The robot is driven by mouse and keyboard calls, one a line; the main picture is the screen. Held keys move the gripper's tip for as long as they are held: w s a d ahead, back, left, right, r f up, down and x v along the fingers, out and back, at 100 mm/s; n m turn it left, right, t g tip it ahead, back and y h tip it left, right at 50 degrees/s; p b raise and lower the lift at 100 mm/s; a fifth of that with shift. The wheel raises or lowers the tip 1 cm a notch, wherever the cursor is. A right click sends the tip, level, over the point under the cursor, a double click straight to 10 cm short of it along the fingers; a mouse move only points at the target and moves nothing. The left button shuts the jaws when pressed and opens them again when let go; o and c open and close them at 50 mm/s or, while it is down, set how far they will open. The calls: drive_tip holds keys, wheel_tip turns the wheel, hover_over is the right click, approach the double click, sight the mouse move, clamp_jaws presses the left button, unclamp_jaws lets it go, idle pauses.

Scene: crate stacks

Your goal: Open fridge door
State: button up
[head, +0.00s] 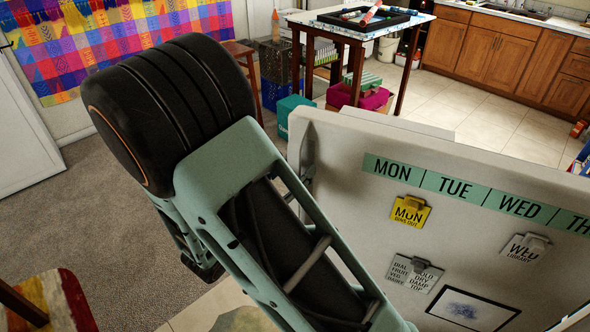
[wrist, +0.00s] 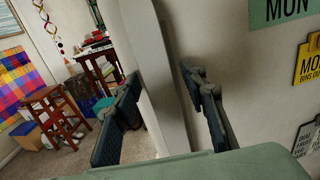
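A large white panel (head: 470,235) that looks like the fridge door fills the right of the head view, with weekday labels and clipped notes on its face. It also fills the right of the wrist view (wrist: 245,75). My gripper (wrist: 162,80) is open in the wrist view. Its left finger is out past the panel's vertical edge (wrist: 165,50), and its right finger is in front of the face, so the edge lies between them. I cannot tell whether either finger touches. In the head view my arm hides most of the gripper; no handle is clearly seen.
A wooden table (head: 355,30) with a tray on top and boxes underneath stands behind the panel. A white door (head: 25,130) is at the left. A striped stool (head: 50,300) is at the lower left. Grey carpet (head: 95,220) is clear between them.

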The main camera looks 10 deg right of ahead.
drive_tip(key=v, duration=1.2)
